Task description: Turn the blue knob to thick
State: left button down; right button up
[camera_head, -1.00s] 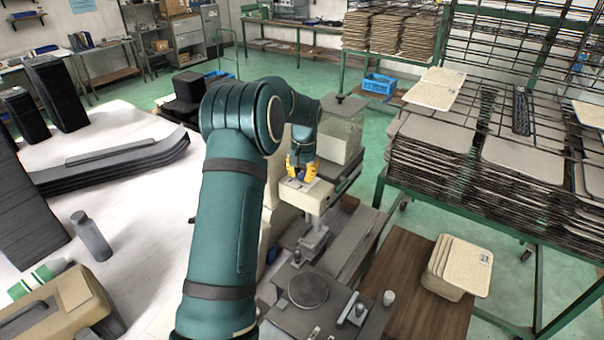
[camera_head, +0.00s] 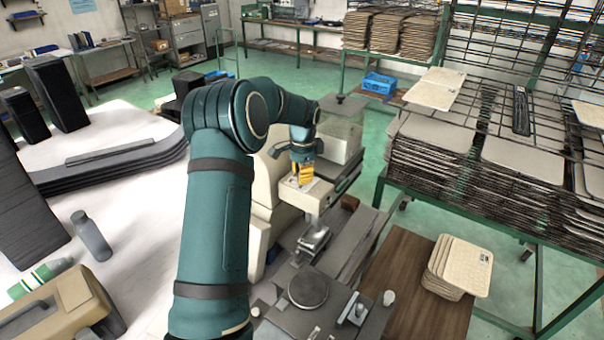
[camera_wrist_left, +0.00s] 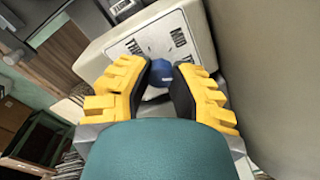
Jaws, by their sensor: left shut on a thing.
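The blue knob (camera_wrist_left: 161,72) shows in the left wrist view between the yellow fingers, on the pale face of the machine. A white label plate (camera_wrist_left: 150,42) with dark printed words lies around it; the words are too small to read surely. My left gripper (camera_wrist_left: 160,82) is shut on the knob from above. In the head view my left gripper (camera_head: 304,177) is at the top of the cream machine head (camera_head: 312,200), and the knob is hidden there by the fingers. The knob's pointing direction cannot be made out. My right gripper is not in view.
A clear-sided box (camera_head: 343,135) stands just behind the machine head. Below is a grey machine bed with a round plate (camera_head: 308,288). A brown table (camera_head: 415,290) with a stack of beige panels (camera_head: 458,265) is at the right, near a green rack (camera_head: 450,205).

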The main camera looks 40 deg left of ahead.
pick_arm(q)
jog(key=shift+m, duration=0.4)
jog(key=c, duration=0.7)
grip_release()
jog(key=shift+d, duration=0.1)
jog(key=shift+c, duration=0.2)
notch_tip(320, 180, up, 12)
jog(key=shift+s+d, duration=0.15)
jog(key=shift+d, duration=0.05)
jog(key=shift+f, duration=0.1)
